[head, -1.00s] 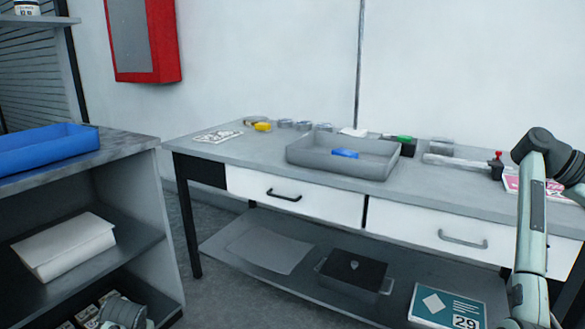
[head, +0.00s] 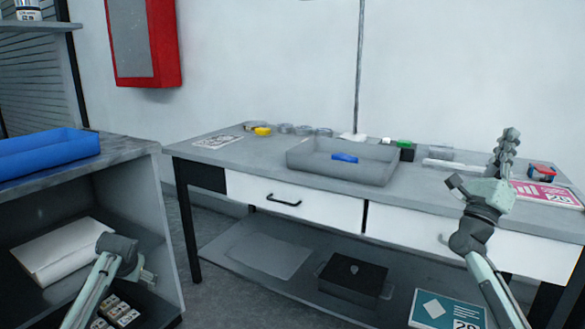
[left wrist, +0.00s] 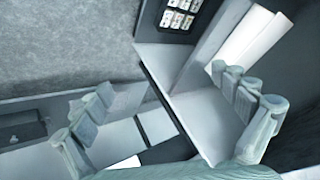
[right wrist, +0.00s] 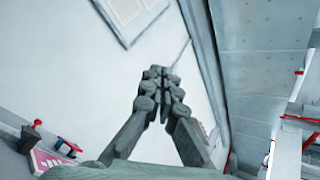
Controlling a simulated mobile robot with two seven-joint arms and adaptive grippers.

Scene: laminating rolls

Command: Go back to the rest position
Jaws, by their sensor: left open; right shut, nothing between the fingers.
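My right gripper (head: 506,150) points upward above the right end of the grey workbench (head: 440,190). Its fingers are together and empty, which also shows in the right wrist view (right wrist: 160,82). My left gripper (head: 146,278) is low at the left, in front of the shelf unit's lower opening, and is partly hidden by its own arm. In the left wrist view (left wrist: 165,92) its two fingers are wide apart with nothing between them.
A grey tray (head: 340,174) with a blue item stands on the bench. A blue bin (head: 50,153) sits on the left shelf unit (head: 130,150). A pink-labelled box (head: 548,196) lies near the right gripper. Floor shows between the units.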

